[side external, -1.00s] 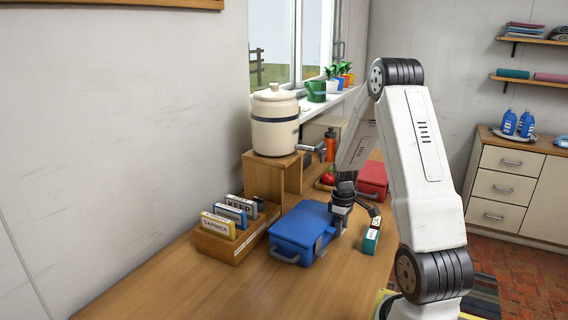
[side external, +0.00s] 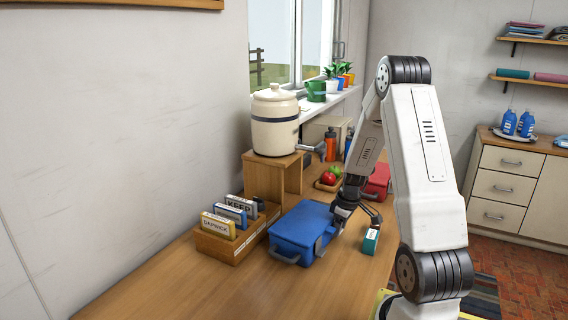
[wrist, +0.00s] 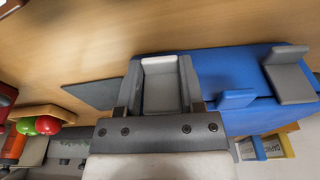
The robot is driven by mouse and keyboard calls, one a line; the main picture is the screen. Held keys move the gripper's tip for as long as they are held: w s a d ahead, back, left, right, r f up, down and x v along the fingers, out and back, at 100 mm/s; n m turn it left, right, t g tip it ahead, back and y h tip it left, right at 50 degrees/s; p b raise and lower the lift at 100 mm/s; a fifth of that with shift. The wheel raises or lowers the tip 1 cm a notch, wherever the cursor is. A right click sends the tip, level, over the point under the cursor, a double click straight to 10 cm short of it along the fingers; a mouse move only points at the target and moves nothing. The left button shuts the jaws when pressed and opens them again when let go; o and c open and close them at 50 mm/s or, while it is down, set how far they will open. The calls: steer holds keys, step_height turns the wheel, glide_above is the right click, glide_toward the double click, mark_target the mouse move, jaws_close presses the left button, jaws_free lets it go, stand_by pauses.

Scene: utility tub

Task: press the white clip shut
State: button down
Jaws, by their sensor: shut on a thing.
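The blue box (side external: 300,228) lies on the wooden table, and its blue lid also shows in the wrist view (wrist: 225,72). The white clip (wrist: 160,88) is at the box's edge, between my two fingers in the wrist view, with a raised tab at its far end. My gripper (wrist: 160,90) is shut on the clip, a dark grey finger at each side. In the side view my gripper (side external: 338,218) is at the box's right end and hides the white clip. A grey clip (wrist: 288,80) stands raised farther along the same edge.
A red box (side external: 378,181) and a tray of fruit (side external: 328,183) are beyond my gripper.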

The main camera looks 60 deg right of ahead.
steer(key=shift+c, duration=1)
jaws_free()
steer(key=shift+r, duration=0.2)
step_height(320, 180, up, 7)
steer(key=s, duration=0.1)
steer(key=shift+r, duration=0.2)
